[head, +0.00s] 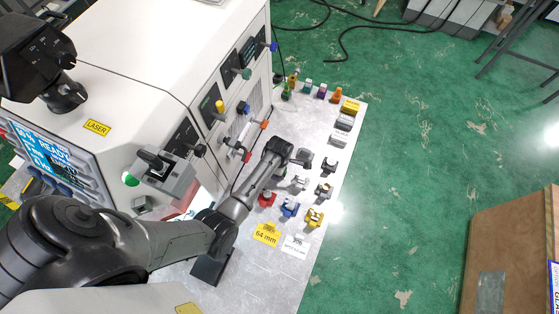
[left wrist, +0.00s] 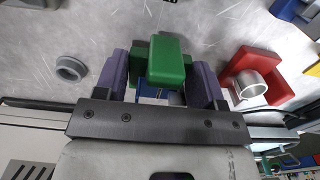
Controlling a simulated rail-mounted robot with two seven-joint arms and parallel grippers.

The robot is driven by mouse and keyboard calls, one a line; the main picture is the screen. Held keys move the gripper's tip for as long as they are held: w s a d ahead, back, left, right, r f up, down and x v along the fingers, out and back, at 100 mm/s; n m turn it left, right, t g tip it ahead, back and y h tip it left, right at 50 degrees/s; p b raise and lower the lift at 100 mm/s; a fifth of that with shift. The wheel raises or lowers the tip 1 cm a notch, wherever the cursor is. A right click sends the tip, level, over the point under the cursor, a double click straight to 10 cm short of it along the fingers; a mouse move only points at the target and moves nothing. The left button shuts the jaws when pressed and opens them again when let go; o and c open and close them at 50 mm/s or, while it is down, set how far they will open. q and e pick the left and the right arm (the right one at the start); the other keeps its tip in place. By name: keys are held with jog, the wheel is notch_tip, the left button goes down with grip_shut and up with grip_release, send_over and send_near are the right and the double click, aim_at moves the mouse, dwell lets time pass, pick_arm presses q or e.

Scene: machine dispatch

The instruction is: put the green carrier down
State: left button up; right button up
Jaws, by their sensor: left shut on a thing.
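The green carrier (left wrist: 168,62) shows in the left wrist view as a green block between the two purple fingers of my left gripper (left wrist: 165,75). The gripper is shut on it. The grey speckled table top (left wrist: 210,25) is behind the carrier. I cannot tell whether the carrier touches it. In the head view my left arm reaches over the table (head: 270,275), and I cannot make out its fingertips or the green carrier there. My right gripper is in neither view.
A red carrier (left wrist: 255,80) with a metal ring stands right of the held one; a grey ring (left wrist: 70,69) lies left. In the head view blue (head: 289,208) and yellow (head: 314,216) carriers stand near the table's right edge. The white machine (head: 150,60) borders the table.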

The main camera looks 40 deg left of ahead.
pick_arm(q)
jog(key=shift+f, duration=0.5)
jog(key=shift+f, duration=0.1)
jog(key=shift+f, duration=0.15)
jog(key=o, duration=1)
jog(key=shift+r, duration=0.3)
notch_tip(320, 180, up, 12)
jog(key=p, duration=0.2)
